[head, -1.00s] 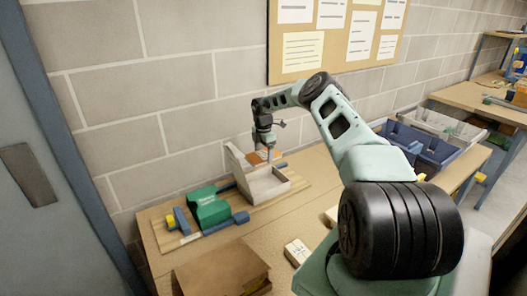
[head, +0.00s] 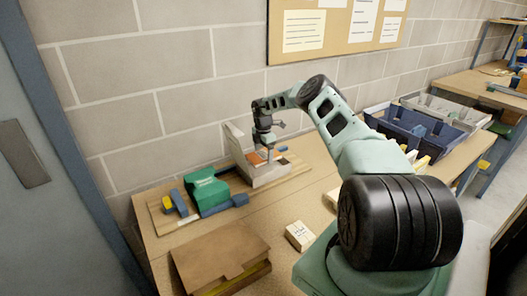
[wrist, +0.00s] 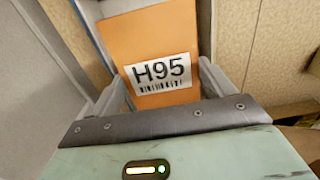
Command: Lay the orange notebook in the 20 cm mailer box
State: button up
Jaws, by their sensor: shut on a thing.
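The orange notebook (wrist: 150,45) carries a white H95 barcode label. My gripper (head: 265,146) is shut on it, with a finger at each side of it in the wrist view. In the head view a small orange patch of the notebook (head: 256,157) shows at the pale grey open box (head: 270,176), which has a tall upright panel at its left. This box looks like the mailer box, but no size mark is readable. The notebook is over or within the box opening; I cannot tell whether it touches the bottom.
A green tool-like object (head: 207,190) with blue parts lies left of the box on a wooden board. A brown carton (head: 218,258) and a small labelled block (head: 299,235) are at the front. Blue bins (head: 415,130) stand right. The wall is close behind.

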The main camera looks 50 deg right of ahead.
jog(key=shift+f+b, duration=1.95)
jog(key=shift+f, duration=1.1)
jog(key=o, duration=1)
notch_tip(320, 180, up, 17)
jog(key=b, duration=0.4)
jog(key=shift+r, duration=0.2)
